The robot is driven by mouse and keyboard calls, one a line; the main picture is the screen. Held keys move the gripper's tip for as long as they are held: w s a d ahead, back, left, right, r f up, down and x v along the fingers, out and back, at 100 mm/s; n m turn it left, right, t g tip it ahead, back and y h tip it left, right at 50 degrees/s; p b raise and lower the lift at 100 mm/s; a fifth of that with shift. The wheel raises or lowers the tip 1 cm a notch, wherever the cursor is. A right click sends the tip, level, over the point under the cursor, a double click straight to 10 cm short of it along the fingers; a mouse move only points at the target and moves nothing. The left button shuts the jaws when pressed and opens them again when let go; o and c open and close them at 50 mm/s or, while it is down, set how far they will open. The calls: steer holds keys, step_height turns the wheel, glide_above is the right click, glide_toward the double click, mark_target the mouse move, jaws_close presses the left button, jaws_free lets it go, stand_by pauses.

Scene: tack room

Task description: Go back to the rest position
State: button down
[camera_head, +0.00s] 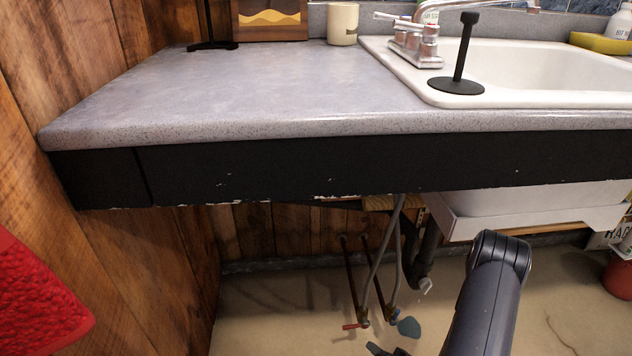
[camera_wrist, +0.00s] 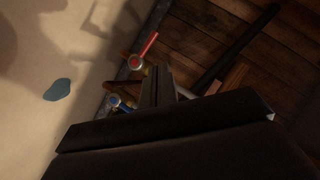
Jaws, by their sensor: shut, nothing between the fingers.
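My gripper (camera_wrist: 157,80) shows in the wrist view, its two narrow fingers together with nothing between them. It is low, under the counter, and its tips point toward the pipes and wooden wall. In the head view my arm (camera_head: 490,290) comes up from the bottom edge, right of centre, in front of the space below the sink. The gripper is not clearly seen there; only a small dark piece shows at the bottom edge.
A grey counter (camera_head: 240,95) with a black front overhangs this space. A white sink (camera_head: 545,75) is at right. Below hang grey pipes (camera_head: 383,250) and a red valve handle (camera_wrist: 149,44). A red towel (camera_head: 35,300) hangs at left. The floor (camera_head: 270,310) before the pipes looks mostly clear.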

steer(key=b+x, duration=0.3)
steer(key=x, duration=0.8)
steer(key=shift+s+d+r, duration=0.1)
steer(key=shift+d, duration=0.05)
